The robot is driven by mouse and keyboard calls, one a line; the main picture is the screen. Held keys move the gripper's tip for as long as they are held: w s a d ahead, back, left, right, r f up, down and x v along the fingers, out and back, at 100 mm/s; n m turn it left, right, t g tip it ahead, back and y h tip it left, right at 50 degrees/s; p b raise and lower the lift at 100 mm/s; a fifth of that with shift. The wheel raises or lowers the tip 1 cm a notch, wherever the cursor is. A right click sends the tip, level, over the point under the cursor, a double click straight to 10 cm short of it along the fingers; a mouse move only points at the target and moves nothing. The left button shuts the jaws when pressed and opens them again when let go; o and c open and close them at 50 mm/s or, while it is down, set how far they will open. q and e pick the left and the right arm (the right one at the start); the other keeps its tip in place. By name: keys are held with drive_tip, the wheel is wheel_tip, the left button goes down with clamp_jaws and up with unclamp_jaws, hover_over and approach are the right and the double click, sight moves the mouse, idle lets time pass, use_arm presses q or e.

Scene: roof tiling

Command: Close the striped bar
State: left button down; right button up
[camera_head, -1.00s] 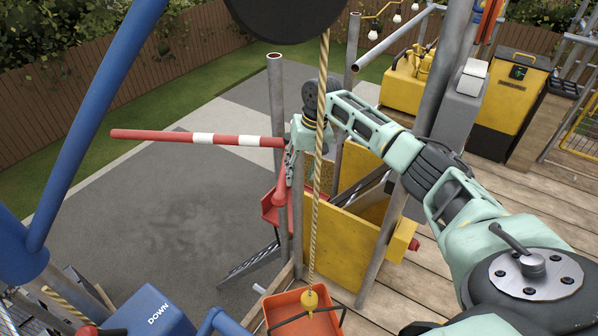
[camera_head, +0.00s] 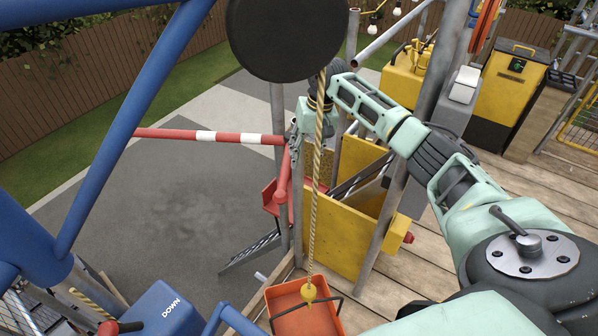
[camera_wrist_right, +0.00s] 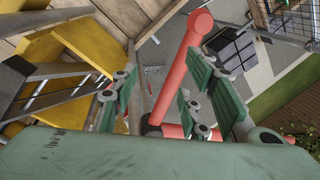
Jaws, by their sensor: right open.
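The red-and-white striped bar (camera_head: 230,138) stretches out level to the left over the grey ground, away from the posts. Its right end meets a red angled arm (camera_head: 283,178) by the grey post. My right gripper (camera_head: 293,152) points down at that end and is open. In the right wrist view, the open fingers of my right gripper (camera_wrist_right: 160,82) stand either side of a red tube (camera_wrist_right: 182,70) with a rounded end. I cannot tell whether they touch it. My left gripper is not in view.
Yellow panels (camera_head: 340,238) and grey posts stand close to my right arm. A rope (camera_head: 313,210) hangs in front, with an orange bucket (camera_head: 303,312) below. A blue frame (camera_head: 122,120) crosses the left side. Wooden decking (camera_head: 455,255) lies on the right.

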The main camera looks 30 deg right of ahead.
idle(0.5)
wheel_tip(320, 180, up, 12)
drive_tip(key=d, duration=0.2)
drive_tip(key=shift+s, duration=0.45)
drive_tip(key=shift+d+f, duration=0.1)
drive_tip(key=shift+f, duration=0.05)
